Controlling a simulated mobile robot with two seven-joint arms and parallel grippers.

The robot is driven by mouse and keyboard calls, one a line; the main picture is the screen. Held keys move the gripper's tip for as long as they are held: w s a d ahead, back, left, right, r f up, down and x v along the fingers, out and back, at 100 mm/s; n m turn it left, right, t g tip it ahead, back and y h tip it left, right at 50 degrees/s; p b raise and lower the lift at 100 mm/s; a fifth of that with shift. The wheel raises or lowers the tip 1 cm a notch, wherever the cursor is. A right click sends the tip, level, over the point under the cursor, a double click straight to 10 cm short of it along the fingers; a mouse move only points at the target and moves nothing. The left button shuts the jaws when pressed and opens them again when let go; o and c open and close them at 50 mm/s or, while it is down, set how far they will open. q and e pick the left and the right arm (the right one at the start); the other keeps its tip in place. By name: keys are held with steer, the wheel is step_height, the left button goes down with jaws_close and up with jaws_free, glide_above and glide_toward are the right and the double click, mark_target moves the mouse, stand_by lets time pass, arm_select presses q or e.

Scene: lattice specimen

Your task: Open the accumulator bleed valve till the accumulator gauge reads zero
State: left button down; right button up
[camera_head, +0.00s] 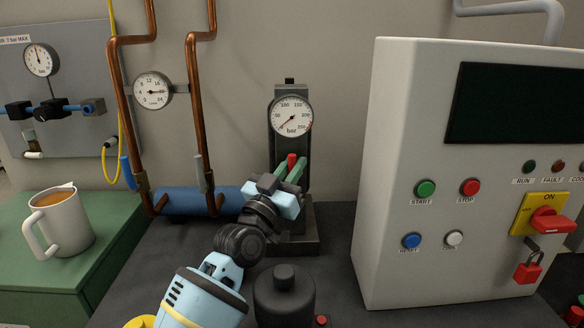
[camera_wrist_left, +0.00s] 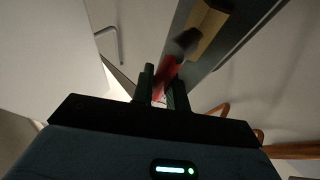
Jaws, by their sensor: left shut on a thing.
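A round white gauge marked in bar (camera_head: 292,117) sits on a dark upright block (camera_head: 279,88) at the back centre. Its needle points to the lower left, around the low end of the scale. My left gripper (camera_head: 288,168) reaches up in front of this block, shut on a red handle (camera_head: 291,159), taken as the bleed valve's. In the left wrist view the red handle (camera_wrist_left: 164,78) lies between the dark fingers and meets a dark hub (camera_wrist_left: 183,44) on a brass-coloured block (camera_wrist_left: 208,28). The gripper hides the lower block. My right gripper is out of view.
A control cabinet (camera_head: 400,110) with buttons and a red switch stands close on the right. Copper pipes (camera_head: 195,110) with another gauge (camera_head: 153,90) and a blue cylinder (camera_head: 185,200) are left. A black cylinder (camera_head: 285,295) stands in front. A mug (camera_head: 68,225) is far left.

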arm_select(q)
steer(key=c, duration=1.4)
jaws_free()
steer(key=shift+a, duration=0.1)
steer(key=shift+v, duration=3.85)
